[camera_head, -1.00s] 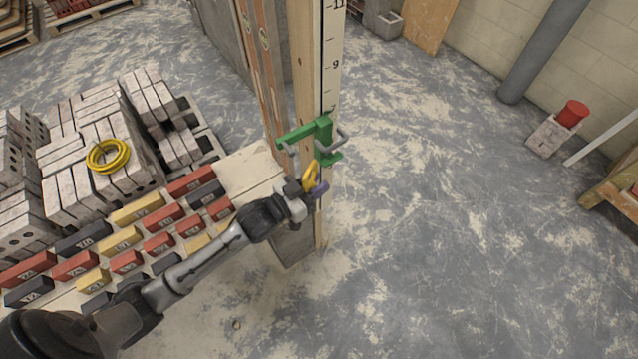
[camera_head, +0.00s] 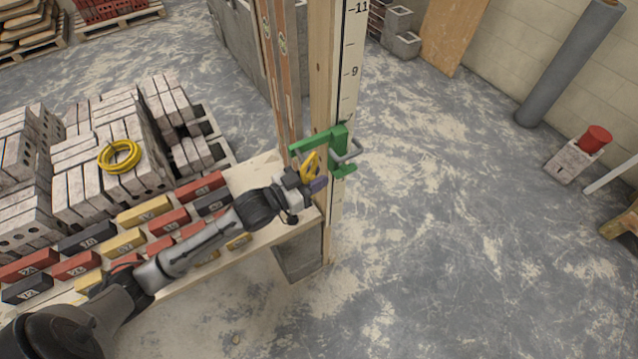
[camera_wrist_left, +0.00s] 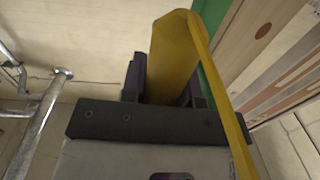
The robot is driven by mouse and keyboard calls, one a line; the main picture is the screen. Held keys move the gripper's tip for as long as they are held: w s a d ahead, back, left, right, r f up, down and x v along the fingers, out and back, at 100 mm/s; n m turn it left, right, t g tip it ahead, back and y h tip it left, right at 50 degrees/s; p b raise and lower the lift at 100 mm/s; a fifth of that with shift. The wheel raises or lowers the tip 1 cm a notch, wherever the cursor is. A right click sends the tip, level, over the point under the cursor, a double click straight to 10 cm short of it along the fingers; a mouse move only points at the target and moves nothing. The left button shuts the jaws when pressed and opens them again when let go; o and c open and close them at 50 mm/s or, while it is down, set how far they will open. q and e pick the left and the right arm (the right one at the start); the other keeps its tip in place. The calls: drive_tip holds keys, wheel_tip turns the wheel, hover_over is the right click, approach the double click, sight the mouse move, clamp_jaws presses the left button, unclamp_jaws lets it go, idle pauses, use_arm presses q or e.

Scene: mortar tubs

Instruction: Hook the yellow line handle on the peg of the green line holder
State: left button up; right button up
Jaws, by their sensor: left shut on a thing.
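The green line holder (camera_head: 333,143) is clamped on the upright wooden post. My left gripper (camera_head: 312,178) is shut on the yellow line handle (camera_head: 310,163) just in front of and below the holder. The handle also fills the middle of the left wrist view (camera_wrist_left: 172,60), between the dark fingers (camera_wrist_left: 160,88). A green strip of the holder shows behind it. I cannot tell whether handle and holder touch. My right gripper is not in view.
A plank table (camera_head: 265,170) with rows of red, yellow and dark numbered bricks lies left of the post. A coiled yellow hose (camera_head: 119,156) lies on stacked grey blocks. The post (camera_head: 340,90) carries a number scale. Open floor lies to the right.

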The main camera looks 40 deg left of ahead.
use_arm(q)
drive_tip(key=a, duration=0.1)
drive_tip(key=w+a+b, duration=0.1)
drive_tip(key=a+f+b, duration=0.1)
drive_tip(key=shift+w+a, duration=0.3)
drive_tip(key=shift+a, duration=0.05)
drive_tip(key=shift+f, duration=0.15)
idle(0.6)
drive_tip(key=o, duration=1)
drive_tip(key=shift+o, duration=0.3)
drive_tip(key=o, duration=0.5)
drive_tip(key=shift+o, duration=0.3)
